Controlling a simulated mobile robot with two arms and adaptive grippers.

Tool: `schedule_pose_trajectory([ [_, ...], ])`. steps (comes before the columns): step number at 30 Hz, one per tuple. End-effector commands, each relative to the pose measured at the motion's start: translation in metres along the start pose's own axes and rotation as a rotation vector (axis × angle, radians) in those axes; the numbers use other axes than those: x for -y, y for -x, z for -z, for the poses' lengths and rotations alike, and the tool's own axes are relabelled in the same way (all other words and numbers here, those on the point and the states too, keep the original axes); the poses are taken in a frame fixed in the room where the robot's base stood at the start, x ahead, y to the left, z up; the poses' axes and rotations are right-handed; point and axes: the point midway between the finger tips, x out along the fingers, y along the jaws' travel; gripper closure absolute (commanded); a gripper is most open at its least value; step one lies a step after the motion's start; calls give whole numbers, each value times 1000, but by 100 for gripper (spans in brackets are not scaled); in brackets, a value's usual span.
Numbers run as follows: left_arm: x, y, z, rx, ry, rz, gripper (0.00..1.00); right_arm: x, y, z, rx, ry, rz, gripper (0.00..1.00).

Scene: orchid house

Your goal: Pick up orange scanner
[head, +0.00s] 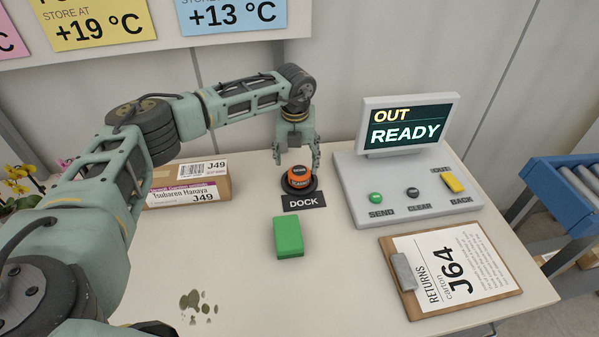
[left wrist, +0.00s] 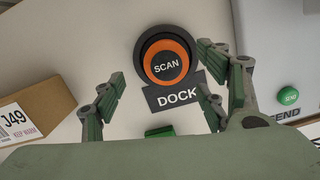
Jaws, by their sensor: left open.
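The orange scanner (head: 299,176) sits in its round black dock on the table, behind the DOCK label (head: 304,201). It is a short round orange body with a dark top. In the left wrist view the scanner (left wrist: 167,62) shows its SCAN face inside an orange ring. My left gripper (head: 297,160) is above the scanner, pointing down with its fingers spread and empty. In the left wrist view its fingers (left wrist: 160,103) stand apart, on either side of the DOCK label. My right gripper is in neither view.
A green block (head: 288,237) lies in front of the dock. A J49 carton (head: 188,186) stands to the left. A console (head: 405,190) with a READY screen stands to the right, with a J64 clipboard (head: 449,268) in front. A stain (head: 197,302) marks the front table.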

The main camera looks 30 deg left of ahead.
Motion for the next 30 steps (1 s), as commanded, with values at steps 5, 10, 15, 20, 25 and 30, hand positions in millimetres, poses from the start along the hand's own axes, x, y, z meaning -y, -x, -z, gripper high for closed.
schedule_pose_trajectory([
  [5, 3, -20, 3, -3, -1, -2, 33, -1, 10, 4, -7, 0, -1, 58],
  [10, 5, -47, 4, -2, 2, -1, 33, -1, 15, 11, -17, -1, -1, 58],
  [15, 5, -58, 4, 0, 0, 0, 33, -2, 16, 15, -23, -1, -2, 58],
  [20, 5, -58, 4, 0, 0, 1, 33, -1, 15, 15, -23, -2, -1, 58],
  [25, 5, -58, 4, 0, 0, 1, 45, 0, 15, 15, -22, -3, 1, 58],
  [30, 5, -58, 3, 0, 1, 1, 60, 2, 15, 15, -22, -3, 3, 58],
])
